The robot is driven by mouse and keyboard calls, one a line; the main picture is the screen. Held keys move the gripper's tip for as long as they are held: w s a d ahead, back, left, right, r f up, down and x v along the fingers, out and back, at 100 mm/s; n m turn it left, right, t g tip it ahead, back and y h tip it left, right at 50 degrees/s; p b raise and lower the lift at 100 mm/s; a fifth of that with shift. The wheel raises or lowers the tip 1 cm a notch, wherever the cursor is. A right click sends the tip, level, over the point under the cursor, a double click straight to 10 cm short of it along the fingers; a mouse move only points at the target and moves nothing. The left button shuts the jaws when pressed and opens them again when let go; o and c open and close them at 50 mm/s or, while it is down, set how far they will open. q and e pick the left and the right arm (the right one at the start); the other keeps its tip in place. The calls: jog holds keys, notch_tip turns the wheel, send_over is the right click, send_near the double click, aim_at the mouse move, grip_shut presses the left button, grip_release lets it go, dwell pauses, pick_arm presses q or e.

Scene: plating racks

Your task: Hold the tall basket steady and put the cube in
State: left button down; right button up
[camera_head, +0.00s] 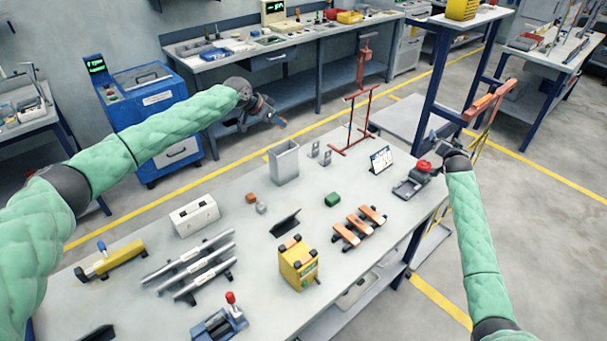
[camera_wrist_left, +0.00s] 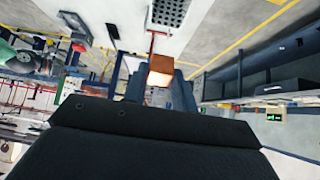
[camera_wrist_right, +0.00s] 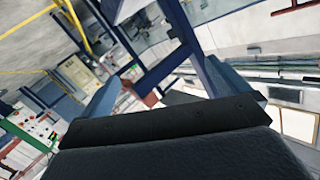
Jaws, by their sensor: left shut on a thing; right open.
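The tall basket (camera_head: 284,165), a grey open-topped box, stands upright near the table's far edge. My left gripper (camera_head: 274,119) is in the air beyond and above the basket, apart from it. It is shut on a copper-orange cube (camera_wrist_left: 160,69), seen between the fingers in the left wrist view. My right gripper (camera_head: 449,148) is open and empty near the table's right edge, far from the basket; its spread blue fingers show in the right wrist view (camera_wrist_right: 165,88). Neither gripper touches the basket. The inside bottom of the basket is hidden in the head view.
A brown cube (camera_head: 251,197), a grey cube (camera_head: 261,208) and a green block (camera_head: 332,200) lie on the table (camera_head: 235,260) before the basket. A red wire frame (camera_head: 354,125) stands right of it. A red-topped device (camera_head: 413,180) sits near my right gripper.

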jog(key=w+a+f+m+y, duration=0.1)
jog(key=a+m, duration=0.1)
jog(key=a, duration=0.4)
jog(key=w+a+m+y, duration=0.1)
jog(key=a+m+y, duration=0.15)
jog(key=a, duration=0.35)
jog(key=m+g+y, duration=0.4)
jog(key=m+y, duration=0.6)
jog(key=m, duration=0.7)
send_near(289, 168)
jog(key=shift+w+a+f+h, duration=0.1)
jog(key=shift+w+a+h, duration=0.2)
jog(key=shift+w, duration=0.25)
jog(key=shift+w+a+f, duration=0.15)
jog(key=shift+w+a, duration=0.2)
jog(key=shift+a, duration=0.1)
jog(key=x, duration=1.1)
jog(key=shift+s+f, duration=0.1)
jog(key=c, duration=0.7)
